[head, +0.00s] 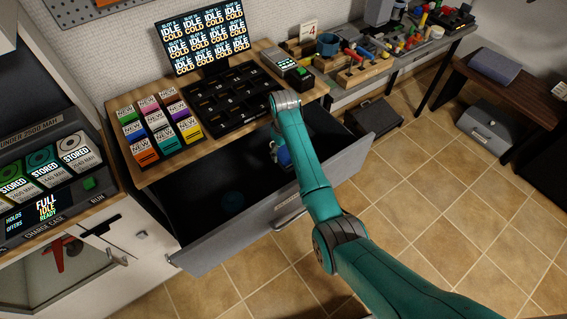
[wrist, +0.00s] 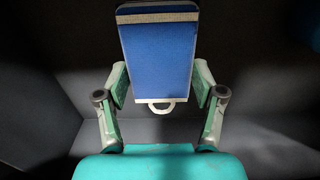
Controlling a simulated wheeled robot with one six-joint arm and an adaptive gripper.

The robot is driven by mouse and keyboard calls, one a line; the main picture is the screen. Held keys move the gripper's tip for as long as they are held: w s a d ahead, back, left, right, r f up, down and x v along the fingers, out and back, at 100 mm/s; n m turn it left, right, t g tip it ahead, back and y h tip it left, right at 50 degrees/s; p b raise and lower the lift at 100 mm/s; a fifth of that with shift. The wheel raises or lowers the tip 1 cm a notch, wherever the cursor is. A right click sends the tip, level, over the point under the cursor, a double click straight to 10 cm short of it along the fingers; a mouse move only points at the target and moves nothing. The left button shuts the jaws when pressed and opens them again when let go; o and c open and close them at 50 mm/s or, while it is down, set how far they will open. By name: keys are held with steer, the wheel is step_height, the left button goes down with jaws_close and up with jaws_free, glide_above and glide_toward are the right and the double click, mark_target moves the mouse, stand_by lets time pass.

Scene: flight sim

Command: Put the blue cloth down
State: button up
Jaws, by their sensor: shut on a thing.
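A blue cloth (wrist: 157,62) with a pale band near its top edge and a small white loop at its near edge shows in the wrist view. It looks flat and stiff. My gripper (wrist: 158,88) is shut on it, one finger pad at each side. In the head view a bit of the blue cloth (head: 284,155) shows beside my arm, inside the open drawer (head: 222,251). Most of my gripper is hidden by my arm there. Dark grey surfaces lie around the cloth in the wrist view. I cannot tell whether it touches the drawer floor.
Above the drawer, the wooden counter (head: 150,182) holds colored boxes (head: 158,125), a black slotted tray (head: 230,98) and a screen (head: 203,38). A charge case (head: 50,190) stands at left.

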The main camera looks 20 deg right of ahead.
mark_target(283, 153)
steer(key=shift+f, duration=3.55)
steer(key=o, duration=1.1)
steer(key=shift+r, duration=0.1)
step_height(283, 153, up, 12)
steer(key=shift+f, duration=0.1)
